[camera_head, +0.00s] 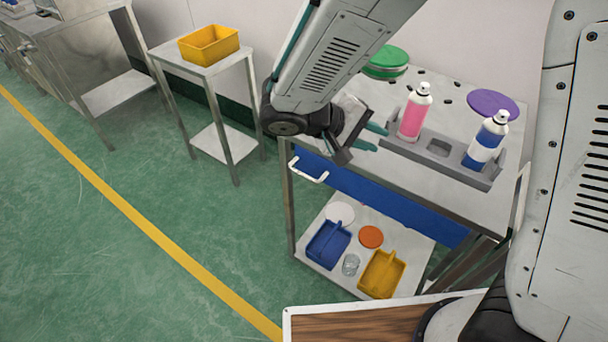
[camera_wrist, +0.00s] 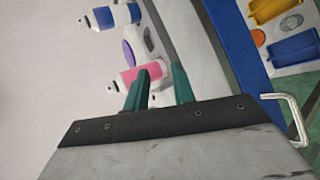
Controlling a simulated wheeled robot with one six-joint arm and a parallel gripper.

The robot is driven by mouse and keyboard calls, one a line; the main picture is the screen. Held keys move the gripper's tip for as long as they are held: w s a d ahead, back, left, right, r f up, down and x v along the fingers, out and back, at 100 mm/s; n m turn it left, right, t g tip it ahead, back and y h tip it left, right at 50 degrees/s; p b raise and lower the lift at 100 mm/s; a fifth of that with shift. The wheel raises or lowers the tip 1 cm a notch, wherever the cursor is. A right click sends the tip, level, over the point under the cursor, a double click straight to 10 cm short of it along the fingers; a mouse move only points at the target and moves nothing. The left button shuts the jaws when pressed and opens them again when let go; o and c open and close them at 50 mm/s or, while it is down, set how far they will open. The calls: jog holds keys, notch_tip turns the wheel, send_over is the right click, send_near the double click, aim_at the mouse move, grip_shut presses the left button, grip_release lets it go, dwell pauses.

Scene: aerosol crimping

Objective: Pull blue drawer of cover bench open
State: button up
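The cover bench's blue drawer (camera_head: 390,203) has a long blue front just under the metal top, and it looks shut. Its white bar handle (camera_head: 308,170) stands out at the left end of the front. In the wrist view the blue front (camera_wrist: 238,40) runs down the right, with the handle (camera_wrist: 296,120) at the lower right. My gripper (camera_head: 377,138) is above the bench top near its left edge, up and to the right of the handle and apart from it. Its two green fingers are spread with nothing between them, as the wrist view also shows (camera_wrist: 160,84).
A grey holder (camera_head: 440,160) on the bench top carries a pink can (camera_head: 413,117) and a blue-white can (camera_head: 484,142). Green (camera_head: 385,58) and purple (camera_head: 493,103) discs lie behind. Blue (camera_head: 328,246) and yellow (camera_head: 381,274) bins sit on the lower shelf. Floor at left is clear.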

jog(key=w+a+f+n+t, duration=0.35)
jog(key=a+f+t, duration=0.25)
jog(key=a+f, duration=0.4)
jog(key=n+t+y, duration=0.2)
jog(key=n+t, duration=0.1)
jog(key=t, duration=0.1)
send_near(303, 176)
jog(key=r+x, duration=0.1)
jog(key=x, duration=0.7)
jog(key=f+x, duration=0.1)
jog(key=x, duration=0.1)
jog(key=shift+w+d+f, duration=0.15)
jog(key=shift+w, duration=0.05)
grip_shut()
